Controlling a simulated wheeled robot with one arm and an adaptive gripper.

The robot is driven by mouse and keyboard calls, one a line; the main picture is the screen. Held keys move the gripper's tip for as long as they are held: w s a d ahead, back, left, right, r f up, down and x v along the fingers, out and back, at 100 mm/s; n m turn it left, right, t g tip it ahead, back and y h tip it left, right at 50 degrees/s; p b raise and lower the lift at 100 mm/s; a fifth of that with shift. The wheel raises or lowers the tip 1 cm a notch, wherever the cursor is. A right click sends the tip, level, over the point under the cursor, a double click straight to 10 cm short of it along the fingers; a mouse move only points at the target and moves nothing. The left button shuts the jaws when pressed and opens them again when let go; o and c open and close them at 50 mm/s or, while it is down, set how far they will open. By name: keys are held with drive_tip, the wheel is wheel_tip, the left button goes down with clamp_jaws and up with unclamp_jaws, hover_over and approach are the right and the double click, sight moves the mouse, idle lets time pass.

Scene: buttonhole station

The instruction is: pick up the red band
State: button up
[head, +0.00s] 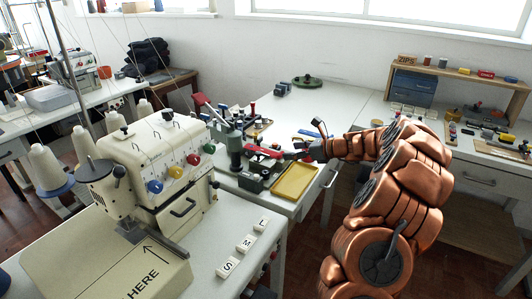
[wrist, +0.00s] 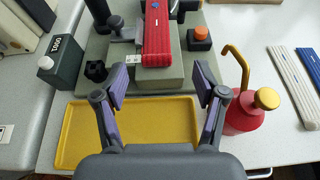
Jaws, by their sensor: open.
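The red band (wrist: 158,32), a long ribbed red strip, lies on the grey block of a bench machine (wrist: 192,66) in the wrist view, ahead of my gripper. Its far end runs out of the top of that picture. In the head view the red band (head: 262,151) is a small red strip, partly close behind my gripper (head: 298,150). My gripper (wrist: 160,88) is open, with its purple-padded fingers spread and nothing between them. In the wrist view the band's near end lies between and beyond the fingertips.
A yellow tray (wrist: 75,138) lies below my gripper. A red oil can (wrist: 244,112) with a yellow spout stands close to the right finger. The cream sewing machine (head: 160,158) stands left of the bench in the head view.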

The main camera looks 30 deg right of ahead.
sight(281, 153)
drive_tip(key=shift+x, duration=2.25)
drive_tip(key=shift+s+a, duration=0.15)
drive_tip(key=c, duration=1)
